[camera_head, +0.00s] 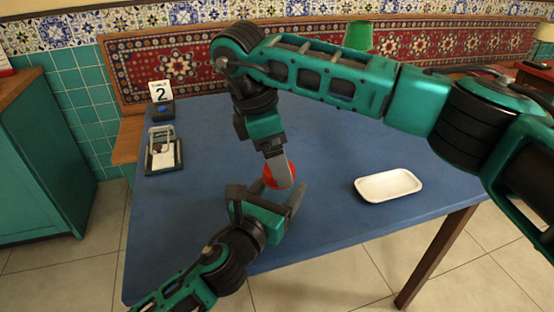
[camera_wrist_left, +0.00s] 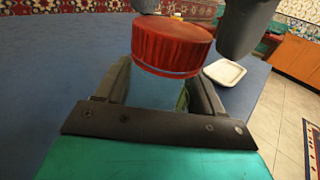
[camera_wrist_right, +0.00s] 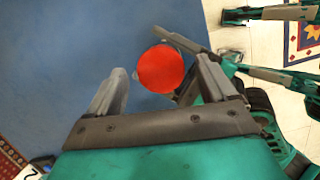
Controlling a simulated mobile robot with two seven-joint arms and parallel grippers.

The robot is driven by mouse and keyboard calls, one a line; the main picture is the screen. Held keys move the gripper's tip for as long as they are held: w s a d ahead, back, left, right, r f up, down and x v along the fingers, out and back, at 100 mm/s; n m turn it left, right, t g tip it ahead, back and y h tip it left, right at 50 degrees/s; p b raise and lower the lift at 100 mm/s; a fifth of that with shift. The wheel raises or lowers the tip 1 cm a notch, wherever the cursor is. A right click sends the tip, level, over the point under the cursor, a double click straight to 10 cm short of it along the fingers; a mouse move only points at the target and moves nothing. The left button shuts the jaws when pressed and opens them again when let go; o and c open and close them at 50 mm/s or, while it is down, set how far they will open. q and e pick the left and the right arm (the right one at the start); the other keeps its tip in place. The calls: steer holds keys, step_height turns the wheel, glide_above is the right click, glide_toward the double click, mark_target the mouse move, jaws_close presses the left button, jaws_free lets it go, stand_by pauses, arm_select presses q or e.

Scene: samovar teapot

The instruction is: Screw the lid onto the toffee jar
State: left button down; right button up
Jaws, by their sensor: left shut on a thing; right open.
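The red lid (camera_head: 268,176) sits on top of the toffee jar, as the left wrist view shows the lid (camera_wrist_left: 172,45) directly over the clear jar (camera_wrist_left: 150,88). Whether its thread is engaged cannot be told. My left gripper (camera_head: 272,200) is shut on the jar, low at the table's near side. My right gripper (camera_head: 279,178) comes from above and is open, its fingers on either side of the lid. In the right wrist view the round lid (camera_wrist_right: 161,69) lies between the fingertips with gaps at both sides. The jar body is mostly hidden by the grippers.
A white tray (camera_head: 366,196) lies on the blue table (camera_head: 330,140) to the right. A small framed stand (camera_head: 164,158) and a black box with a number 2 card (camera_head: 159,92) stand at the left. The middle and back of the table are clear.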

step_height(320, 180, up, 3)
steer(key=shift+r, duration=0.15)
steer(key=shift+c, duration=0.5)
